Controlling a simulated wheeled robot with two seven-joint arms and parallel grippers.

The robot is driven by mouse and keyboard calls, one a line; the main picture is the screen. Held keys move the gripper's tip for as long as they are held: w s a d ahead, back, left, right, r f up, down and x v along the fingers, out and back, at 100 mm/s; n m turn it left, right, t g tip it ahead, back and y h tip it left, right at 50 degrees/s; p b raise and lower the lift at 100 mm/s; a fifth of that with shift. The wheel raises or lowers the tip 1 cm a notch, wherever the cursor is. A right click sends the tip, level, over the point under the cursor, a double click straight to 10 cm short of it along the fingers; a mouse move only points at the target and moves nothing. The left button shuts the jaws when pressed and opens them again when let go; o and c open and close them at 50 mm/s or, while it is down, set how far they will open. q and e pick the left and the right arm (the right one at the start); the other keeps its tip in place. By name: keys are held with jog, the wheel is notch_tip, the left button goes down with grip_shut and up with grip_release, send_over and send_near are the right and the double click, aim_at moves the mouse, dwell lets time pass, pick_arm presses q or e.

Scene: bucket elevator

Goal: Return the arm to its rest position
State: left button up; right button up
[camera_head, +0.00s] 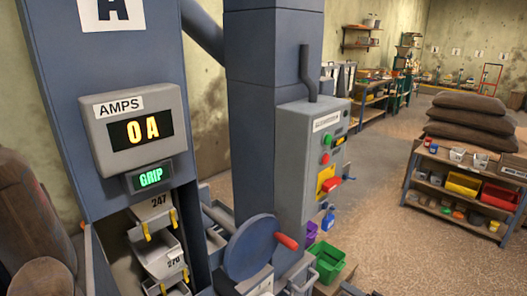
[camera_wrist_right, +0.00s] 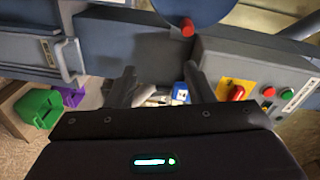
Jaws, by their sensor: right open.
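My right gripper (camera_wrist_right: 163,88) shows in the right wrist view, with its two dark fingers apart and nothing seen between them. It is near the machine, with the grey control box (camera_wrist_right: 260,72) to the right of the fingers and the blue handwheel (camera_wrist_right: 190,8) with its red handle (camera_wrist_right: 187,30) above them. Neither gripper nor arm shows in the head view. There the blue bucket elevator (camera_head: 255,110) stands upright, its display (camera_head: 137,131) reads 0 A and a green GRIP sign (camera_head: 150,177) is lit. The handwheel (camera_head: 250,248) and control box (camera_head: 312,160) also show there.
Buckets (camera_head: 160,250) with yellow clips sit in the elevator opening. The floor between (camera_head: 375,215) is clear.

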jog(key=s+f+n+g+h, duration=0.1)
jog(key=s+f+h, duration=0.1)
jog(key=s+f, duration=0.5)
jog(key=s+f+n+g+h, duration=0.1)
jog(key=s+f+g+h, duration=0.15)
jog(key=f, duration=0.95)
jog(key=s+f+n+h, duration=0.1)
jog(key=s+f+h, duration=0.1)
jog(key=s+f, duration=0.5)
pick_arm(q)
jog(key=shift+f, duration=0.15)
pick_arm(e)
jog(key=s+f+n+g+h, duration=0.1)
jog(key=s+f+n+g, duration=0.1)
jog(key=s+f, duration=0.4)
jog(key=s+f+n+g+h, duration=0.2)
jog(key=s+f, duration=0.4)
jog(key=s, duration=0.9)
jog(key=s+f+n+g+h, duration=0.2)
jog(key=s+f+g, duration=0.2)
jog(key=s, duration=0.6)
jog(key=shift+s+a+f+n, duration=0.15)
jog(key=shift+a+f+n, duration=0.15)
jog(key=shift+f, duration=0.65)
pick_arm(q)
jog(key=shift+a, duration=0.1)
